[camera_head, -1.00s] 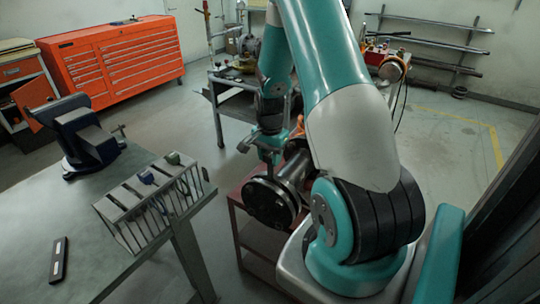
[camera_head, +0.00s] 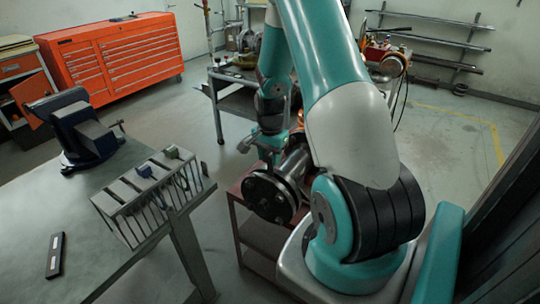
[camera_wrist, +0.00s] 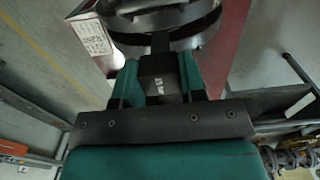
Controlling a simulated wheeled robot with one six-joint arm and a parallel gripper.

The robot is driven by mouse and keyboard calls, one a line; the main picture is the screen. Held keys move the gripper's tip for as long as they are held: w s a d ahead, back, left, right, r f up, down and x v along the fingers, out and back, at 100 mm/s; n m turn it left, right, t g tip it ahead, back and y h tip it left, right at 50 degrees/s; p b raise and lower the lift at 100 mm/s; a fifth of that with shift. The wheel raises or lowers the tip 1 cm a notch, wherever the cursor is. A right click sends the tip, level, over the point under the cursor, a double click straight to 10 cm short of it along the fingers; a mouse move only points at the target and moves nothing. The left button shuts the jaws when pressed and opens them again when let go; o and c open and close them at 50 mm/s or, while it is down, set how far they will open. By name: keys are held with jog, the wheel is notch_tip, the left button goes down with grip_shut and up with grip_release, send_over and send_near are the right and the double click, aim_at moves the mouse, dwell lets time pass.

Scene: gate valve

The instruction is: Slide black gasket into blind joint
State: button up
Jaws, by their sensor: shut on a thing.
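The blind joint (camera_head: 268,198) is a round dark flange on a grey pipe in the head view. Its rim also shows at the top of the wrist view (camera_wrist: 200,38). My gripper (camera_wrist: 158,78), with teal fingers, is shut on the black gasket's tab (camera_wrist: 160,46), which reaches toward the flange rim. In the head view my gripper (camera_head: 266,148) is right above the joint. The gasket's ring is hidden; I cannot tell how deep it sits in the joint.
A red stand (camera_head: 236,192) is under the joint. A slotted metal rack (camera_head: 125,215) with blue-handled pieces is on the grey table (camera_head: 90,190), along with a vise (camera_head: 85,135) and a black labelled bar (camera_head: 55,256). A cart (camera_head: 240,90) stands behind the arm.

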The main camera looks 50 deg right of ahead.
aim_at(270, 167)
jog(key=shift+f+b, duration=1.6)
jog(key=shift+f, duration=0.75)
jog(key=o, duration=1.2)
notch_tip(270, 167, up, 18)
jog(key=shift+f+b, duration=0.25)
jog(key=shift+b, duration=0.5)
